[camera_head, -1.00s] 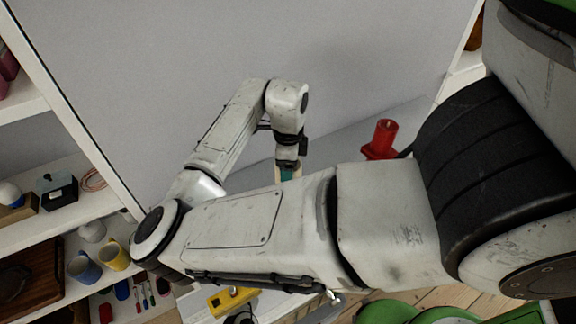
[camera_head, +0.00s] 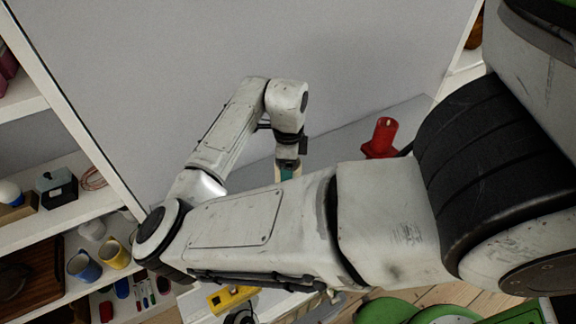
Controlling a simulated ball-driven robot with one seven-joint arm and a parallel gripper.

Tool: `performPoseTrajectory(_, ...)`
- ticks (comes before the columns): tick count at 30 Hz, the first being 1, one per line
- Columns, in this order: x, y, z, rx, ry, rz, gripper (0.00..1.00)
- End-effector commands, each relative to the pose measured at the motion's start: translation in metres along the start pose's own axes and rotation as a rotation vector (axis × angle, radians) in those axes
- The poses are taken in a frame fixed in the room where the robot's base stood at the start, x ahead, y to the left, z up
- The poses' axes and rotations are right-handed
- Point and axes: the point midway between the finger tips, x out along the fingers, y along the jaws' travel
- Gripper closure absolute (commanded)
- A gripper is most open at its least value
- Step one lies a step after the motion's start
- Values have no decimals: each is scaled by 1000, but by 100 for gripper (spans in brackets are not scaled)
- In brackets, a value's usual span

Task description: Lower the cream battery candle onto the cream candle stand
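My gripper (camera_head: 287,171) points down in the middle of the view, in front of the grey panel. One teal finger shows. Narrow cream strips show beside this finger, which fits the cream battery candle, but most of it is hidden. The other finger and the lower end of the gripper are hidden behind my own forearm, so I cannot see how the fingers close. I cannot make out the cream candle stand; my arm covers the area below the gripper.
A red candle on a red stand (camera_head: 383,140) is right of my gripper, on a grey surface (camera_head: 345,140). Left shelves hold a blue mug (camera_head: 83,267), a yellow mug (camera_head: 115,254) and a dark box (camera_head: 57,187). A yellow object (camera_head: 231,298) lies at the bottom.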

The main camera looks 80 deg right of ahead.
Motion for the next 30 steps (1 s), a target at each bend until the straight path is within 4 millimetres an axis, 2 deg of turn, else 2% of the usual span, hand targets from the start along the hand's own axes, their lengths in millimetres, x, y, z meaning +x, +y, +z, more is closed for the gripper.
performPoseTrajectory(14, 1, 0, 0, 0, 0, 0, 62)
performPoseTrajectory(30, 10, 0, 0, 0, 0, 0, 62)
